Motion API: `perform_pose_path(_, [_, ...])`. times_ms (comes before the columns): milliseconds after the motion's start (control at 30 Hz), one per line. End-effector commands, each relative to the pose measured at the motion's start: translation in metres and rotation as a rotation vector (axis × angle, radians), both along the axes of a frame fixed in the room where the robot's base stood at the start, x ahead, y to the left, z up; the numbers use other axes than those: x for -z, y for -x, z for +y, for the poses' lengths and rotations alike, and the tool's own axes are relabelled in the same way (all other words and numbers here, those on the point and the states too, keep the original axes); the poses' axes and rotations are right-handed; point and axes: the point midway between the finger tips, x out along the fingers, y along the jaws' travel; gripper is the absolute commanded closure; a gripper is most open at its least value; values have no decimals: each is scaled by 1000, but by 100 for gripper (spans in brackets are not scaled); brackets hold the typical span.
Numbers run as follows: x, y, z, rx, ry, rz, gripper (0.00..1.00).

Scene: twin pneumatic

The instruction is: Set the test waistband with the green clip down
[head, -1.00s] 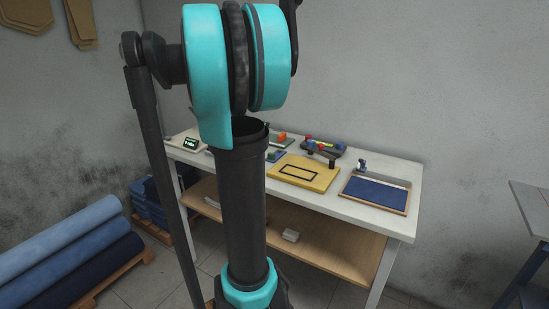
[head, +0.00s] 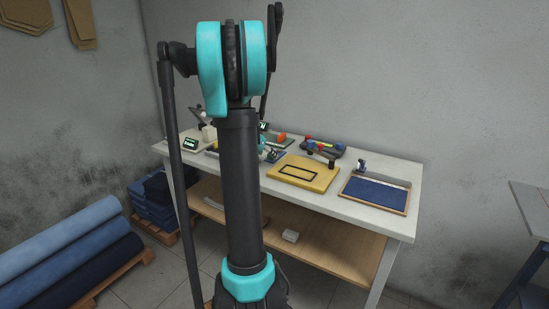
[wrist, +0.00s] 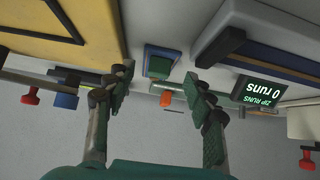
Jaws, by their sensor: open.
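My gripper (wrist: 157,88) is open in the wrist view, with its two dark green fingers spread and nothing between the tips. A small block with a blue and green top (wrist: 163,60) shows beyond the fingers, in line with the gap and apart from both.
The white table (head: 335,204) holds a yellow board (head: 325,180) with a black outline, a wooden-framed tray (head: 345,192) with navy cloth, and a small display (head: 190,143). The display reads "0 runs" in the wrist view (wrist: 262,90). Denim rolls (head: 75,255) lie at left.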

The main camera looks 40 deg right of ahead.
Motion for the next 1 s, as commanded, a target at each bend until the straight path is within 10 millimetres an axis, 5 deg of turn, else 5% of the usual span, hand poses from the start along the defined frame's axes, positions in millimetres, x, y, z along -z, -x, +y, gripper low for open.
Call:
perform_pose_path(233, [21,-8,-21,1,0,-1,47])
perform_pose_path(567, [25,-9,-24,-1,0,-1,47])
perform_pose_path(900, [25,-9,-24,0,0,0,89])
perform_pose_path(1000, [25,-9,-24,0,0,0,91])
